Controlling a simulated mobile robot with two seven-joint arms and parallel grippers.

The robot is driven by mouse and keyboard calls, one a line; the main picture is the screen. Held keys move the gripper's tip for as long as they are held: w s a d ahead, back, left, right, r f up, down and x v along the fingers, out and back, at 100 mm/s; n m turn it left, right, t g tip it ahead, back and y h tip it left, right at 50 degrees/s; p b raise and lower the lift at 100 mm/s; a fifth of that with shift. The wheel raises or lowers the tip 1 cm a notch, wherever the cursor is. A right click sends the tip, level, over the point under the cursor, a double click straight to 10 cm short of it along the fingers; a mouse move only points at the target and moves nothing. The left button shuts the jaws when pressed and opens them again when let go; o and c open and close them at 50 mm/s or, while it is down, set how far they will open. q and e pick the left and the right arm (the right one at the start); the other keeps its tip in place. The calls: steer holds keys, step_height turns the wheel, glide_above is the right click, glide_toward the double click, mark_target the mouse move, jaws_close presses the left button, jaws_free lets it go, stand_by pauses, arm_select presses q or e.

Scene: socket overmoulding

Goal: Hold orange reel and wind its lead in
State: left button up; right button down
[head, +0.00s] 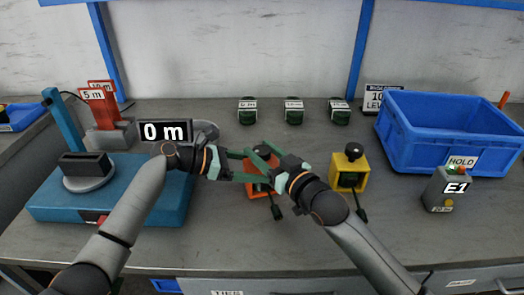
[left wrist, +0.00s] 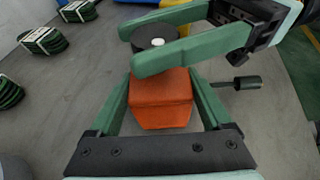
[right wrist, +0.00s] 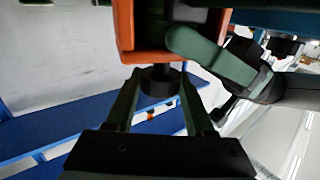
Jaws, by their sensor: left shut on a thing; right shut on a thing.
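The orange reel (head: 262,188) stands mid-table and its orange body shows in the left wrist view (left wrist: 160,100). My left gripper (head: 247,178) is shut on its body from the left. My right gripper (head: 266,158) is shut on the black knob (left wrist: 155,38) on top of the reel. The right wrist view shows this knob (right wrist: 159,80) between the fingers, against the orange body (right wrist: 126,28). A dark plug (head: 277,212), the end of the lead, sits close to the reel's front; it also shows in the left wrist view (left wrist: 243,84). Most of the lead is hidden.
A yellow reel (head: 339,183) stands to the right, its plug in front. A blue bin (head: 430,155) and a grey E1 box (head: 436,198) are farther right. A blue machine (head: 60,205) with a "0 m" display (head: 165,131) stands left. Three green coils (head: 294,116) lie behind.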

steer(key=shift+c, duration=1.3)
jaws_free()
steer(key=shift+w+d, duration=0.1)
steer(key=v, duration=1.2)
steer(key=shift+f, duration=0.1)
